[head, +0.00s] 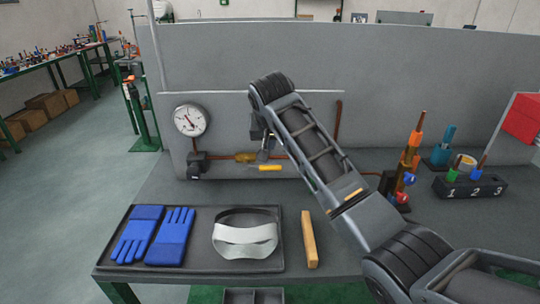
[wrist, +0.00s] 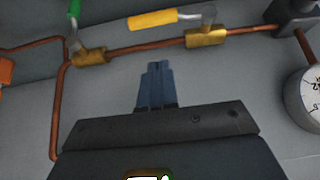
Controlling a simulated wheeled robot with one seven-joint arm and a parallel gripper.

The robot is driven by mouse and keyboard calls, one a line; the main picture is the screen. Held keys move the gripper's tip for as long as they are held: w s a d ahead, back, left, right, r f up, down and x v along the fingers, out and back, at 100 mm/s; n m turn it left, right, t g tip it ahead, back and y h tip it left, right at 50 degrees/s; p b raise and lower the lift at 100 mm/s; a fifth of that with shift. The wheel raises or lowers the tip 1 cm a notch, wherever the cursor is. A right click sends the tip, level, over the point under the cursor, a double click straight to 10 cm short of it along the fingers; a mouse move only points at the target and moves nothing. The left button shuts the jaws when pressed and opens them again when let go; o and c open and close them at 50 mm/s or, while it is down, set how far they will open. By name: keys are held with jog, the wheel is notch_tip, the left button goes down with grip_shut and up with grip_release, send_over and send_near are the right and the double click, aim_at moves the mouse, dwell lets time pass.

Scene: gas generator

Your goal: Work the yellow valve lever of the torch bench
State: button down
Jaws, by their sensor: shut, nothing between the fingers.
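The yellow valve lever (head: 269,167) sticks out sideways from a brass valve (head: 245,157) on a copper pipe along the grey panel, right of the gauge. In the wrist view the yellow lever (wrist: 152,19) lies roughly along the pipe, joined to its brass valve (wrist: 206,37) by a grey stem. My gripper (wrist: 156,68) is shut and empty, its two blue-grey fingers together. Its tips show below the lever in that picture, with a visible gap. In the head view my gripper is mostly hidden behind my wrist, close to the valve.
A second brass valve (wrist: 90,57) with a green lever (wrist: 73,6) sits on the same pipe. The round gauge (head: 190,120) is left of the yellow lever. A tray (head: 130,272) with blue gloves and a white visor, and a wooden block (head: 309,240), lie on the bench.

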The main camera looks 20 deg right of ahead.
aim_at(270, 168)
notch_tip(270, 168, down, 4)
jog(key=shift+w+r+p, duration=0.1)
jog(key=shift+r+p, duration=0.05)
jog(key=shift+p, duration=0.35)
jog(key=shift+f, duration=0.75)
jog(key=shift+f, duration=0.1)
